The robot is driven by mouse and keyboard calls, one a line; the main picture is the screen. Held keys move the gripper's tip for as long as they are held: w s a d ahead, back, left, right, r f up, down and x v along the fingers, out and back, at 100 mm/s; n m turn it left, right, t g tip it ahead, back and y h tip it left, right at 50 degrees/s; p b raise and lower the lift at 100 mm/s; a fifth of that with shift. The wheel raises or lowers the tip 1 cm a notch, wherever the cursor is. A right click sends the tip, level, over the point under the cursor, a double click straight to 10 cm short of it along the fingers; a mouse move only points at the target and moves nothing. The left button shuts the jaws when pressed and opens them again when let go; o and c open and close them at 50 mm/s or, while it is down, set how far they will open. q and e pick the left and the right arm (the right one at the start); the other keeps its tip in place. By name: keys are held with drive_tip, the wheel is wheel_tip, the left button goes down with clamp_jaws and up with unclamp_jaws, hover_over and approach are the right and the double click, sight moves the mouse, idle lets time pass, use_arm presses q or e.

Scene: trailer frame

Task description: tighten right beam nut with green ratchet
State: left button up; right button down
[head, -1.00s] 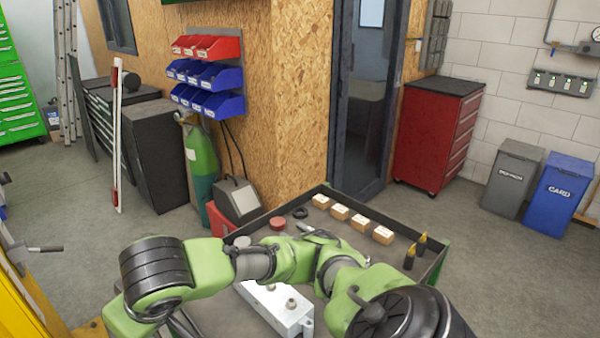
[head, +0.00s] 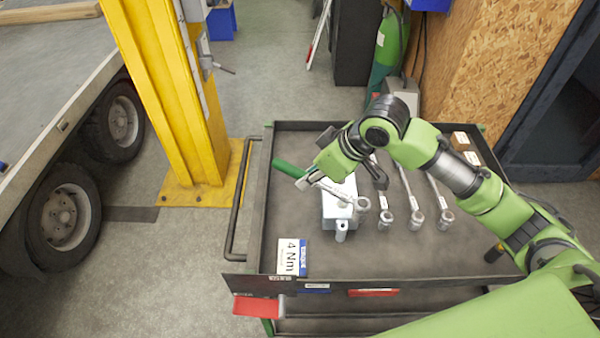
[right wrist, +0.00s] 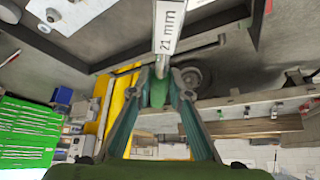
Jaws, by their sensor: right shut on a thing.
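The green ratchet (head: 288,168) has a green handle and a metal shaft that ends in a round head above the cart. In the right wrist view, the gripper fingers (right wrist: 160,88) close on the green grip (right wrist: 158,95), and the metal shaft carries a "21 mm" label (right wrist: 169,25). I cannot make out the right beam nut in these views. My left gripper is not in view.
The dark cart (head: 390,256) holds a silver block (head: 338,208), several wrenches in a row (head: 415,217) and a "4 Nm" card (head: 291,257). A yellow post (head: 170,90) stands left of it, with the wheeled trailer (head: 50,95) farther left.

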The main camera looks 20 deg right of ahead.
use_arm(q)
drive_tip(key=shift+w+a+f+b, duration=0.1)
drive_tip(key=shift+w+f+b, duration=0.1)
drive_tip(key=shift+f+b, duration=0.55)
use_arm(e)
drive_tip(key=w+a+f+n+g+y, duration=0.1)
drive_tip(key=w+f+n+g+y, duration=0.1)
drive_tip(key=w+f+n, duration=0.4)
drive_tip(key=shift+a+f+n+g, duration=0.3)
drive_tip(key=shift+a+f+g, duration=0.1)
drive_tip(key=shift+f, duration=1.6)
use_arm(q)
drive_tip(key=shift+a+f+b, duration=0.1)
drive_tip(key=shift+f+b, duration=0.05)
drive_tip(key=shift+b, duration=0.15)
use_arm(e)
drive_tip(key=shift+f, duration=0.35)
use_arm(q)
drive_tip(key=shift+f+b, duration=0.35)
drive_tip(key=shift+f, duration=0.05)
use_arm(e)
drive_tip(key=shift+f, duration=0.75)
drive_tip(key=shift+f, duration=0.1)
